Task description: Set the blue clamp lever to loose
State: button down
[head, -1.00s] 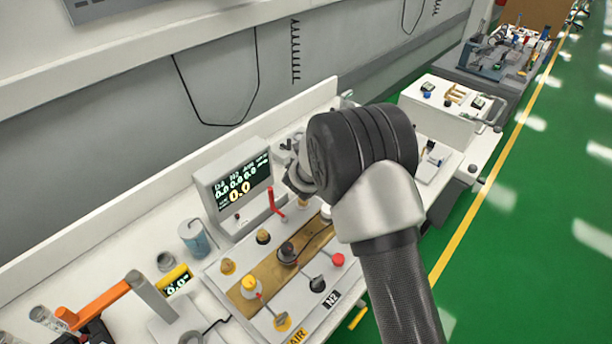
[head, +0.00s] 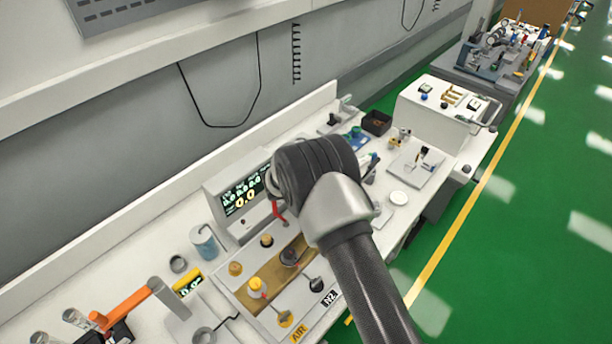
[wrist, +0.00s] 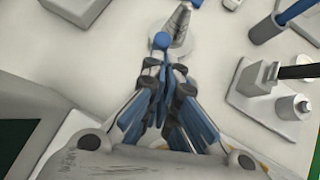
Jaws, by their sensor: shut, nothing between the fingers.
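My gripper (wrist: 163,68) is shut and empty in the wrist view. Its fingertips point at a blue ball knob (wrist: 161,41), which appears just beyond them, beside a grey tapered post (wrist: 181,22). Whether the tips touch the knob I cannot tell. Which of these blue parts is the clamp lever is not clear. In the head view a blue handle (head: 373,161) stands just right of my wrist joint, and my gripper is hidden behind the arm.
A black open box (head: 376,122) is behind. The gas panel with its display (head: 243,195) is left of my arm.

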jog(key=m+h, duration=0.1)
jog(key=w+m+g+b, duration=0.1)
jog(key=shift+f+m+h, duration=0.15)
jog(key=shift+m+h, duration=0.15)
jog(key=shift+h, duration=0.1)
jog(key=shift+w+d+m+g+h+b, duration=0.15)
jog(key=shift+m+g+h+b, duration=0.15)
jog(key=shift+m+h+b, duration=0.25)
jog(key=shift+w, duration=0.1)
jog(key=shift+d, duration=0.1)
jog(key=shift+s+d+p, duration=0.25)
jog(key=shift+s+p, duration=0.05)
jog(key=shift+s, duration=0.45)
jog(key=shift+r, duration=0.2)
